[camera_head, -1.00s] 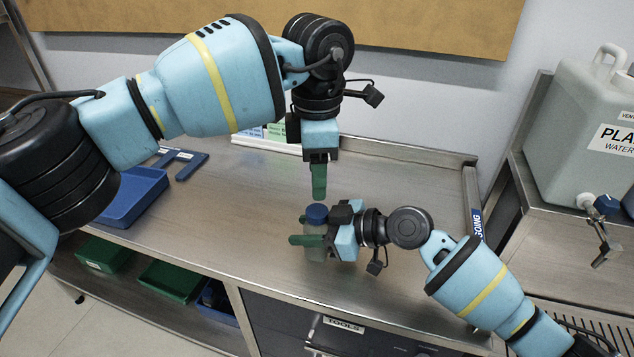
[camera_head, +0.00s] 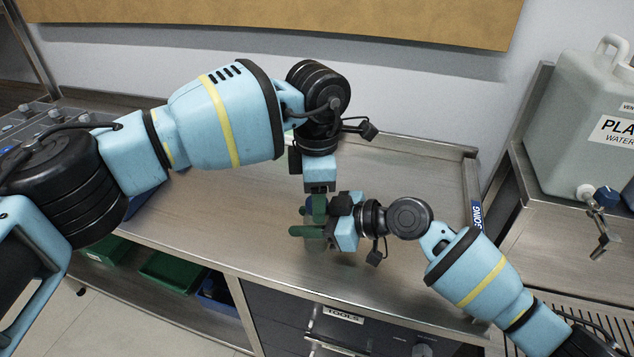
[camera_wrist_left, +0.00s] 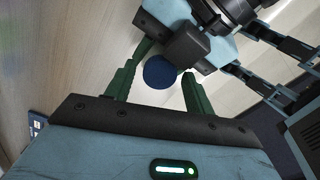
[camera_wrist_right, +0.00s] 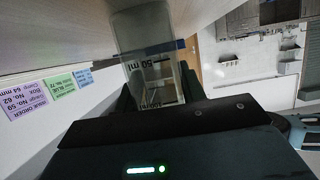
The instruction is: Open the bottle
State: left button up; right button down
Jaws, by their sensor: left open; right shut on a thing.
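The bottle is a small clear one with printed volume marks; its body (camera_wrist_right: 152,75) fills the middle of the right wrist view. Its round blue cap (camera_wrist_left: 160,72) shows in the left wrist view. In the head view the bottle is mostly hidden behind the grippers, with a bit of the blue cap (camera_head: 309,203) in sight. My right gripper (camera_head: 308,232) is shut on the bottle body from the right, above the bench. My left gripper (camera_head: 318,212) points down over the cap, open, with one green finger on each side of it; the fingers look apart from the cap.
The steel bench (camera_head: 240,225) is clear around the grippers. A large water canister (camera_head: 585,130) with a tap stands at the right. Green bins (camera_head: 172,275) sit on the shelf below. Paper labels (camera_wrist_right: 50,90) show in the right wrist view.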

pick_arm(q)
jog(key=shift+f, duration=0.1)
jog(key=c, duration=0.9)
jog(key=o, duration=1)
jog(key=shift+r, duration=2.3)
pick_arm(e)
jog(key=c, duration=0.7)
grip_release()
jog(key=shift+c, duration=0.2)
